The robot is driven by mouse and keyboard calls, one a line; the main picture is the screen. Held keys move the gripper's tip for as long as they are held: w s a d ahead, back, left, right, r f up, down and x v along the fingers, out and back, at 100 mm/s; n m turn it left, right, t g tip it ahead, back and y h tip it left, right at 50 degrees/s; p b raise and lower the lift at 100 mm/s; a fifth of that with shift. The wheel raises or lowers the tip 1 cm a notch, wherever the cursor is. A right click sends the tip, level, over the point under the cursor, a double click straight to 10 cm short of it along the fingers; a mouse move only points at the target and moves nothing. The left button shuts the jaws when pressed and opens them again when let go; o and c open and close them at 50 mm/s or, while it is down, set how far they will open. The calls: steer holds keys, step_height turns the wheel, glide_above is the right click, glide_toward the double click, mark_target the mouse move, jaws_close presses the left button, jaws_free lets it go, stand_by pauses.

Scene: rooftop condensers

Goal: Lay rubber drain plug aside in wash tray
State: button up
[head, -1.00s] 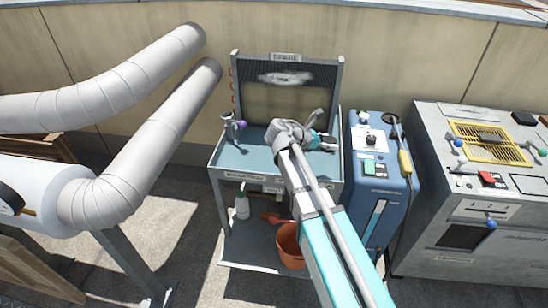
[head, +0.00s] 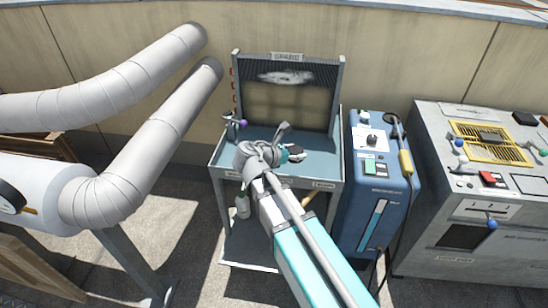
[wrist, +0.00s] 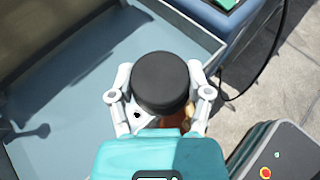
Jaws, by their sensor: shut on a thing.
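My gripper (head: 297,155) is over the wash tray, seen in the head view. In the wrist view my gripper (wrist: 162,95) is shut on a round black rubber drain plug (wrist: 161,82), with a white finger on each side of it. I cannot make out the plug in the head view. The wash tray (head: 320,168) is shallow and blue-grey. Its bare floor (wrist: 70,105) fills the left of the wrist view, and its raised wall runs along the upper right. The plug hides what lies directly below it.
A finned panel (head: 287,100) stands along the tray's back. A blue machine (head: 376,190) stands close on the right, with a grey control cabinet (head: 470,215) beyond. A bottle (head: 242,205) is on the shelf below.

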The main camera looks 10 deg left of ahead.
steer(key=w+a+f+b, duration=0.1)
steer(key=w+f+b, duration=0.1)
steer(key=w, duration=0.2)
steer(key=w+a+f+b, duration=0.1)
steer(key=w+f+b, duration=0.2)
steer(key=w+a+f+b, duration=0.1)
steer(key=w+f+b, duration=0.1)
steer(key=w+b, duration=0.1)
steer(key=shift+w+f, duration=0.4)
steer(key=shift+w, duration=0.4)
steer(key=shift+w+a+f+b, duration=0.25)
steer(key=shift+w+f+b, duration=0.25)
steer(key=shift+w+f, duration=0.1)
steer(key=shift+w+a+f+b, duration=0.15)
steer(key=shift+w+f+b, duration=0.25)
steer(key=shift+f+b, duration=1.65)
steer(key=shift+f, duration=0.15)
